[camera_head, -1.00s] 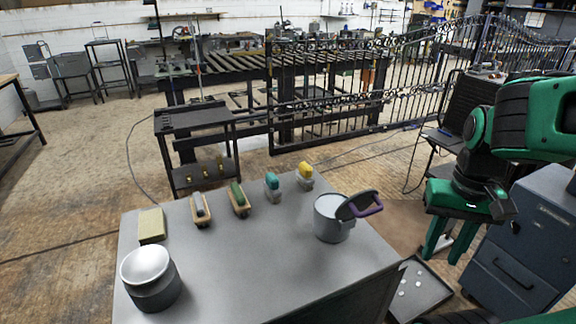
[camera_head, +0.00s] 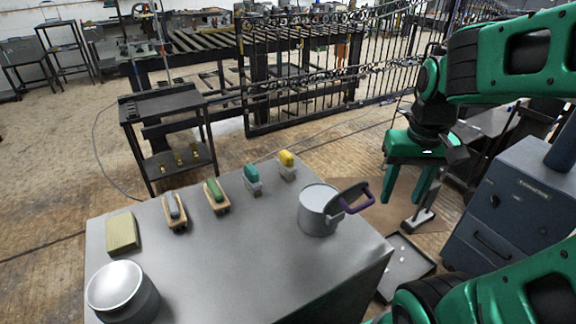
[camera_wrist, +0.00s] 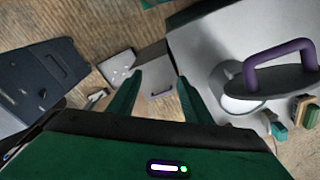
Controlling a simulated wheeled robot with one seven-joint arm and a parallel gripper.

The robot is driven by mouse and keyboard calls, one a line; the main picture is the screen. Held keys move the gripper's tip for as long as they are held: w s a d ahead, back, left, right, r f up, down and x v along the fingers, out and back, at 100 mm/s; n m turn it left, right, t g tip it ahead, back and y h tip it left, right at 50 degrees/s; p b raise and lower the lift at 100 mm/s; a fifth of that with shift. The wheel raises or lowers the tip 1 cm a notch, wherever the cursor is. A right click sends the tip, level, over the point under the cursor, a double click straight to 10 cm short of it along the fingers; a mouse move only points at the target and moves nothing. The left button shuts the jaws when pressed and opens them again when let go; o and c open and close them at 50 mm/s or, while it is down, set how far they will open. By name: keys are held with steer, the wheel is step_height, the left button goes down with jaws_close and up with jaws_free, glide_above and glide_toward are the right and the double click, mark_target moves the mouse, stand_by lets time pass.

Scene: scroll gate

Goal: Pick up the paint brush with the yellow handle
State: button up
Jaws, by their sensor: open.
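The brush with the yellow handle (camera_head: 287,158) stands upright on a pale grey base near the far edge of the grey table (camera_head: 215,270), at the right end of a row of brushes. It does not show clearly in the wrist view. My gripper (camera_head: 409,185) is open and empty, fingers pointing down, off the table's right side. It is to the right of the yellow brush, with the pot between them in the picture. Both open fingers also show in the wrist view (camera_wrist: 157,95).
Beside it stand a teal-handled brush (camera_head: 252,174), a green-handled brush (camera_head: 214,190) and a grey-handled brush (camera_head: 173,205). A grey pot (camera_head: 318,212) with a purple-handled lid (camera_head: 352,200) stands at right. A bowl-topped can (camera_head: 120,288) and yellow block (camera_head: 122,232) are left. A blue cabinet (camera_head: 515,205) stands right.

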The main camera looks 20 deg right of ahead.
steer(key=w+a+r+n+t, duration=0.15)
steer(key=w+a+n, duration=0.35)
steer(key=w, duration=1)
steer(key=n+t+y, duration=0.2)
glide_above(287, 153)
steer(key=s, duration=0.3)
steer(key=shift+w+d+f, duration=0.15)
steer(key=shift+d+f, duration=0.05)
steer(key=shift+d, duration=0.15)
steer(key=x, duration=0.4)
steer(key=shift+w+a+f, duration=0.1)
steer(key=shift+w+f, duration=0.05)
steer(key=shift+w, duration=0.05)
steer(key=shift+x, duration=3.2)
steer(key=shift+w, duration=0.1)
jaws_close()
